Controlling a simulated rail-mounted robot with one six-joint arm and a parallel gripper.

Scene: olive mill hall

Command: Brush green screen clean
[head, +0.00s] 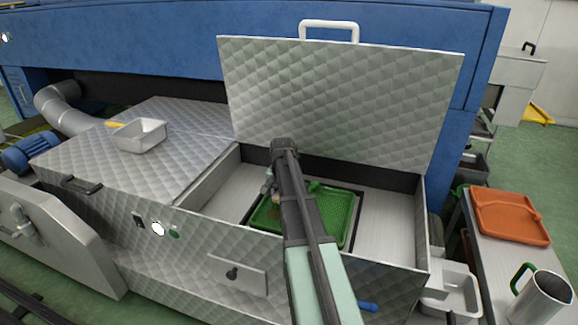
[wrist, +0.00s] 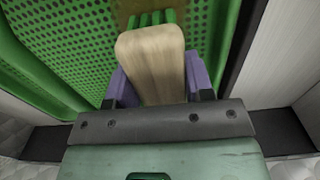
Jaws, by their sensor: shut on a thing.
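The green screen (head: 335,212) lies in the open metal bin, framed by a dark edge. In the wrist view the perforated green screen (wrist: 62,50) fills the left and top. My gripper (wrist: 160,88) is shut on the wooden handle of a brush (wrist: 152,62), its purple fingers on either side. Green bristles or a green part of the brush show at the far end of the handle, over the screen. In the head view my arm hides most of the gripper and the brush. A brownish patch (head: 272,212) shows on the screen's left part.
The quilted metal lid (head: 340,95) stands open behind the bin. A metal tray (head: 140,135) sits on the closed cover at left. An orange tray (head: 510,215) and a metal jug with green handle (head: 542,298) stand on the right-hand table. The bin walls surround the screen.

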